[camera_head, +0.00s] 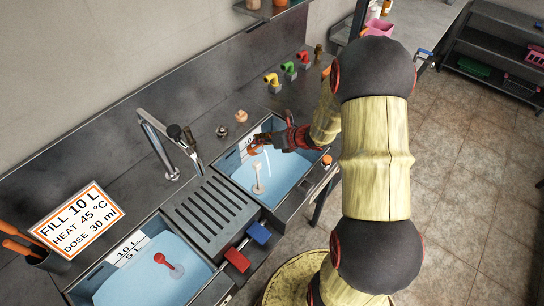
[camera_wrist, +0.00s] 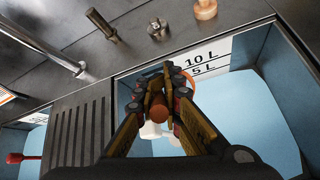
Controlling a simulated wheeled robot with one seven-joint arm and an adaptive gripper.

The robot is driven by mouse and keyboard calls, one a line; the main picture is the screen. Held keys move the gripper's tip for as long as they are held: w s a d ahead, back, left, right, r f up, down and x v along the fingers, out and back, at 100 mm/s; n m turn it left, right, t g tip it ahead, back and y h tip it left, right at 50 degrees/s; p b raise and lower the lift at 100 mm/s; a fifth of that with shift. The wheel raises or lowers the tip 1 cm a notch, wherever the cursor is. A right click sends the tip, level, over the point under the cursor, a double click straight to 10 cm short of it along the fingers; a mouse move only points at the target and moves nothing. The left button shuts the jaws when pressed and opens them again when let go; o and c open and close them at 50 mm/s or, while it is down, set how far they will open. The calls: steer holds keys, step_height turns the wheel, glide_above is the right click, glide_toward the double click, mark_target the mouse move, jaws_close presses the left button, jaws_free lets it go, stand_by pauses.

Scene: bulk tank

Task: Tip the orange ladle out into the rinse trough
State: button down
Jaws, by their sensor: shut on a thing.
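My gripper (camera_head: 268,139) reaches over the right-hand basin (camera_head: 229,169), which holds pale blue water. In the wrist view its fingers (camera_wrist: 159,92) are closed around a small orange-brown piece (camera_wrist: 158,108), which I take for the orange ladle. In the head view an orange end (camera_head: 254,149) shows just below the fingertips, above the water. The fingers hide most of the ladle, so I cannot tell its tilt or whether its bowl holds anything. A white upright post (camera_head: 257,178) stands in this basin beneath the gripper. No label marks either basin as the rinse trough.
A tall tap (camera_head: 165,145) stands behind.

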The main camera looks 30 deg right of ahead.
steer(key=shift+s+d+t+y+b, duration=0.5)
steer(key=shift+s+d+b, duration=0.1)
steer(key=shift+b, duration=0.5)
steer(key=shift+s+d+f+m+t+y+b, duration=0.1)
steer(key=shift+s+d+m+t+y+b, duration=0.4)
steer(key=shift+b, duration=1.1)
steer(key=shift+s+d+f+t+y+b, duration=0.15)
steer(key=shift+d+t+y+b, duration=0.3)
steer(key=shift+b, duration=0.85)
steer(key=shift+s+d+f+t+y+b, duration=0.1)
steer(key=shift+s+t+y+b, duration=0.15)
steer(key=shift+t+b, duration=0.7)
steer(key=shift+s+d+f+t+y+b, duration=0.1)
steer(key=shift+s+d+t+y+b, duration=0.15)
steer(key=shift+b, duration=1.4)
steer(key=shift+s+d+f+m+t+y+b, duration=0.25)
steer(key=shift+s+d+m+t+y+b, duration=0.25)
steer(key=shift+s+d, duration=0.4)
steer(key=shift+w+d+r, duration=0.1)
steer(key=shift+d+r, duration=0.05)
steer(key=shift+r, duration=0.05)
steer(key=w+a+g+h+p, duration=0.1)
steer(key=a+g+p, duration=0.1)
steer(key=p, duration=0.2)
steer(key=w+a+r+n+g+h+p, duration=0.1)
steer(key=w+a+g+h+p, duration=0.1)
steer(key=p, duration=0.3)
steer(key=shift+w, duration=0.2)
